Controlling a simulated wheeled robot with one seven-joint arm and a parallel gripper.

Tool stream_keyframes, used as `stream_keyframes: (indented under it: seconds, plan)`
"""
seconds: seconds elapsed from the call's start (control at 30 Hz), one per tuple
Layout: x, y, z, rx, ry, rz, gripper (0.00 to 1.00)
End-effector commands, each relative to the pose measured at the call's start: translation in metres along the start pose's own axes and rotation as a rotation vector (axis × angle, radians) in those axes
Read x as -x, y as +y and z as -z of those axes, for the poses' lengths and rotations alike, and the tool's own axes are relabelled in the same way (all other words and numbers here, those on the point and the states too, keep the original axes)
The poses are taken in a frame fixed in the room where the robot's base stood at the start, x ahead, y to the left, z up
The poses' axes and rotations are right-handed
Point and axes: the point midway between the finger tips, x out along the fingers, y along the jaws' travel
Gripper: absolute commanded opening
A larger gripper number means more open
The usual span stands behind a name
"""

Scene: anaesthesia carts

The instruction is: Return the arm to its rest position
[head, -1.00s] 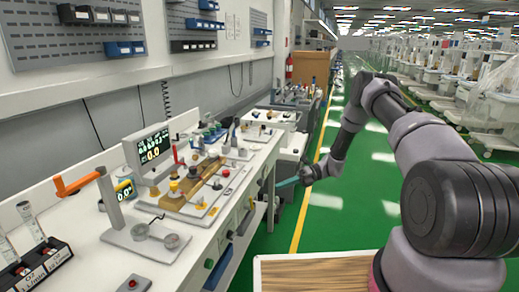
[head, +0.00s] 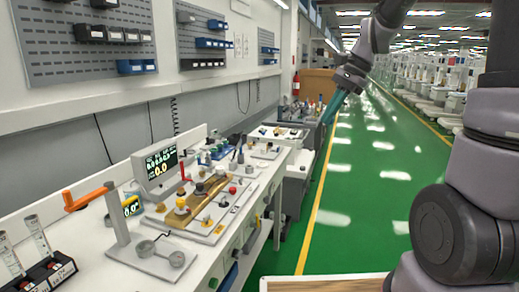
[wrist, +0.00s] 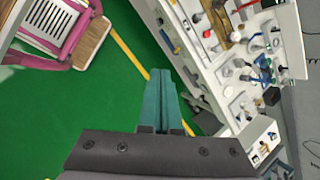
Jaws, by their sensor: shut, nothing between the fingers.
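My gripper (head: 332,106) shows in the head view at upper centre, raised above the green floor to the right of the long white bench (head: 200,250). Its teal fingers point downward and lie together with nothing between them. The wrist view also shows the fingers (wrist: 162,88) closed side by side over the floor, apart from the bench. My arm folds up on the right of the head view, and part of it is cut off at the top edge.
On the bench stand a lit display (head: 155,168), an orange-handled lever (head: 88,198) and a board with valves (head: 190,208). Pegboards (head: 85,40) hang on the wall.

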Motion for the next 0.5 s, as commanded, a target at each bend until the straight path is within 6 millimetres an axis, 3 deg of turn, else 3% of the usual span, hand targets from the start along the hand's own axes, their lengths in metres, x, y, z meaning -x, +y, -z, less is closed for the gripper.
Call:
stream_keyframes:
  seconds: [0.03, 0.2, 0.5]
  plan:
    - [0.015, 0.011, -0.010, 0.068, 0.048, 0.024, 0.00]
    - [0.053, 0.051, -0.033, 0.300, 0.210, 0.079, 0.00]
    - [0.093, 0.118, -0.061, 0.656, 0.488, 0.136, 0.00]
